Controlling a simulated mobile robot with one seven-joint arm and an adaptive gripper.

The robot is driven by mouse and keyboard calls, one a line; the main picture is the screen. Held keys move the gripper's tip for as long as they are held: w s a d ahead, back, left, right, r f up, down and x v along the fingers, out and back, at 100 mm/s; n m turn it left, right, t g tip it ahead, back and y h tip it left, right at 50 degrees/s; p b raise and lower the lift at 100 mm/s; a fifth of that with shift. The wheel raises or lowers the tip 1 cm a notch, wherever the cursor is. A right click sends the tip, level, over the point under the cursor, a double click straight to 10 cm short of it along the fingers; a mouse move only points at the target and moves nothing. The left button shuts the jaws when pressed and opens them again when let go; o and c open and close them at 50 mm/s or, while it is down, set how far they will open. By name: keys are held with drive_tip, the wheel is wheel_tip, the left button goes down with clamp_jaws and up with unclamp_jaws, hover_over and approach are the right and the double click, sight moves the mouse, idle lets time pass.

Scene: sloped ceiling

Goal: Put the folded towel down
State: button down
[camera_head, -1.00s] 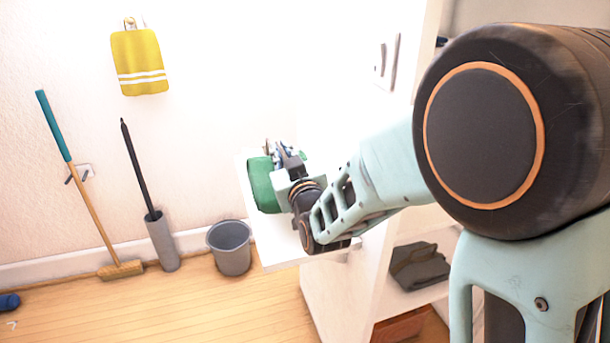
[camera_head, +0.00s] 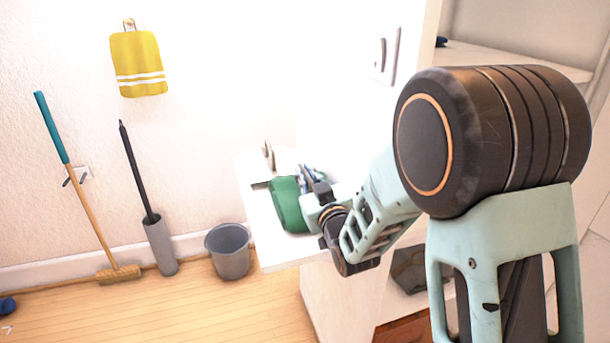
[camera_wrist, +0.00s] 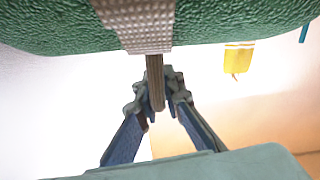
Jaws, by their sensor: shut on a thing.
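The folded towel is green and textured with a grey band. It (camera_head: 287,206) shows at the white surface in the middle of the head view, and it fills the top of the wrist view (camera_wrist: 230,22). My gripper (camera_wrist: 157,95) is shut on its grey band part, with the blue-grey fingers on both sides. In the head view my gripper (camera_head: 314,183) is at the towel's right side and partly hidden by my wrist. The white surface (camera_head: 284,254) lies under the towel; I cannot tell whether they touch.
A small upright item (camera_head: 268,155) stands behind the towel on the white surface. A grey bucket (camera_head: 229,252), a broom (camera_head: 88,205) and a dark-handled tool in a grey holder (camera_head: 160,243) stand at left. A yellow cloth (camera_head: 138,65) hangs on the wall. A shelf unit (camera_head: 480,60) is at right.

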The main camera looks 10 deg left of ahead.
drive_tip(key=shift+f, duration=0.15)
drive_tip(key=c, duration=2.1)
unclamp_jaws()
drive_tip(key=shift+r, duration=0.3)
drive_tip(key=v, duration=0.9)
drive_tip(key=shift+s+d+f+b, duration=0.15)
drive_tip(key=shift+f+b, duration=0.1)
drive_tip(key=shift+b, duration=0.15)
drive_tip(key=b, duration=0.3)
drive_tip(key=shift+s+d, duration=0.1)
drive_tip(key=shift+s, duration=0.25)
drive_tip(key=shift+o, duration=0.6)
drive_tip(key=b+v, duration=0.2)
drive_tip(key=b, duration=0.2)
